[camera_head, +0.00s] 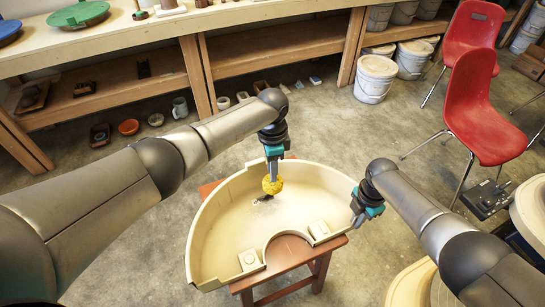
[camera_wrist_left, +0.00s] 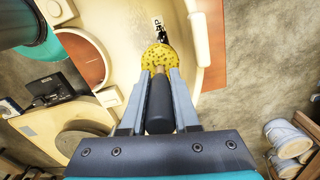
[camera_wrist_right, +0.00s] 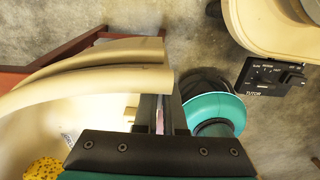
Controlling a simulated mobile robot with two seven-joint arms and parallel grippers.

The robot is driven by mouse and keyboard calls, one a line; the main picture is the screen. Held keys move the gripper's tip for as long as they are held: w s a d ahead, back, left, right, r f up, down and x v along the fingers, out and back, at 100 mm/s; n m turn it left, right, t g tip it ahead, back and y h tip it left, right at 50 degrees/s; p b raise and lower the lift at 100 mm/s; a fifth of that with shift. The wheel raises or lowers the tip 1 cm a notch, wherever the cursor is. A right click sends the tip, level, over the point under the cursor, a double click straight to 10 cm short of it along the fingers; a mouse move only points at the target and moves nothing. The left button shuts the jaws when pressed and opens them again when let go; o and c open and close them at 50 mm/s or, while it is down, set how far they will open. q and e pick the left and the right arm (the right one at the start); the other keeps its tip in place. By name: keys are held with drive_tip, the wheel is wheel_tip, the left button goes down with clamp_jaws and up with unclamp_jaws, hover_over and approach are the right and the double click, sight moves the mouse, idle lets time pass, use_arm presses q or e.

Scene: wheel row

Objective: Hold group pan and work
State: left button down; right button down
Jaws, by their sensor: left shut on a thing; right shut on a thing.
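A cream half-round pan (camera_head: 235,230) rests on a reddish wooden stool (camera_head: 313,268). My left gripper (camera_head: 273,160) is shut on the handle (camera_wrist_left: 160,105) of a yellow sponge tool (camera_head: 272,186). The sponge end points down inside the pan, by its far wall, and also shows in the left wrist view (camera_wrist_left: 159,57). I cannot tell if it touches the pan. A dark patch (camera_head: 263,199) lies beside the sponge on the pan. My right gripper (camera_head: 358,207) is shut on the pan's right rim, which shows in the right wrist view (camera_wrist_right: 90,75).
A wooden shelf bench (camera_head: 270,55) runs along the back. White buckets (camera_head: 374,78) and red chairs (camera_head: 478,105) stand at the back right. A black pedal box (camera_head: 488,199) and a wheel (camera_head: 528,215) are at the right. Floor is open left of the stool.

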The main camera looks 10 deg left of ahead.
idle(0.4)
use_arm(q)
drive_tip(key=shift+f, duration=2)
drive_tip(key=shift+s+d+f, duration=0.1)
drive_tip(key=shift+s+d, duration=0.05)
drive_tip(key=shift+s, duration=0.05)
drive_tip(key=shift+s+d, duration=0.65)
drive_tip(key=shift+s, duration=0.2)
drive_tip(key=shift+s+d, duration=0.65)
drive_tip(key=shift+s, duration=0.2)
drive_tip(key=shift+f, duration=0.15)
drive_tip(key=shift+f, duration=0.1)
drive_tip(key=shift+f, duration=0.5)
